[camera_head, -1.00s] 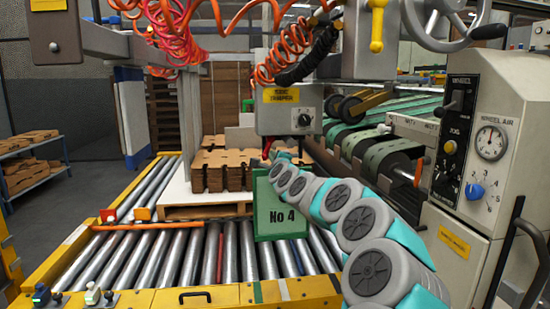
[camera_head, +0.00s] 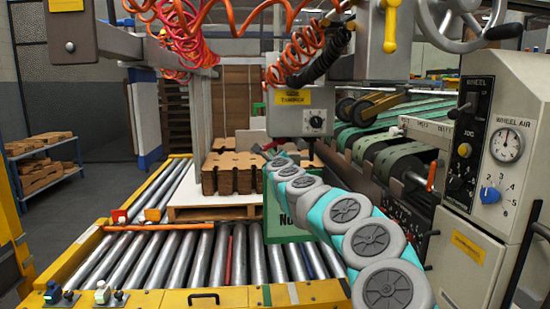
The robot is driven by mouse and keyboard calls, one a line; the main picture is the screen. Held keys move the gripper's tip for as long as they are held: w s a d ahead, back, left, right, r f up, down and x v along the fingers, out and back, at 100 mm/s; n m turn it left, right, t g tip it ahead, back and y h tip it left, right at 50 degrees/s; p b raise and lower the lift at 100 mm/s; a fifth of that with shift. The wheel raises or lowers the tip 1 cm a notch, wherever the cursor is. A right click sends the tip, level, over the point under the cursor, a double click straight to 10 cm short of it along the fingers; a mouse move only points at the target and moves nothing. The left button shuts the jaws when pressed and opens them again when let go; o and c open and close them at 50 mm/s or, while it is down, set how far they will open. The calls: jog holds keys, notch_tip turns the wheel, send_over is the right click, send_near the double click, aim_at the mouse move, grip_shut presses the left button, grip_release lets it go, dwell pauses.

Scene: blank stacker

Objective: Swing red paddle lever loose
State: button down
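My arm, grey and teal, reaches from the lower right toward the middle of the head view. My gripper (camera_head: 268,152) is small and dark at its far end, just below and left of the grey control box (camera_head: 303,112) with a yellow label and black knob. Whether its fingers are open or shut is too small to tell. No red paddle lever shows clearly at the box; the area under its lower left corner is partly hidden by my gripper. A small red piece (camera_head: 119,216) sits at the left end of an orange bar on the conveyor's left rail, apart from my gripper.
Stacked cardboard (camera_head: 232,180) stands on a pallet behind the rollers (camera_head: 190,257). Orange coiled hoses (camera_head: 300,50) hang above. A machine panel (camera_head: 500,140) with dials stands at right.

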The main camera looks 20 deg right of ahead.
jog(key=shift+w+a+r, duration=0.1)
jog(key=shift+a+r, duration=0.25)
dwell(0.3)
jog(key=shift+f, duration=0.1)
jog(key=s+a+f+b, duration=0.2)
jog(key=s+f+b, duration=0.2)
jog(key=s, duration=0.6)
jog(key=shift+s, duration=0.35)
dwell(0.3)
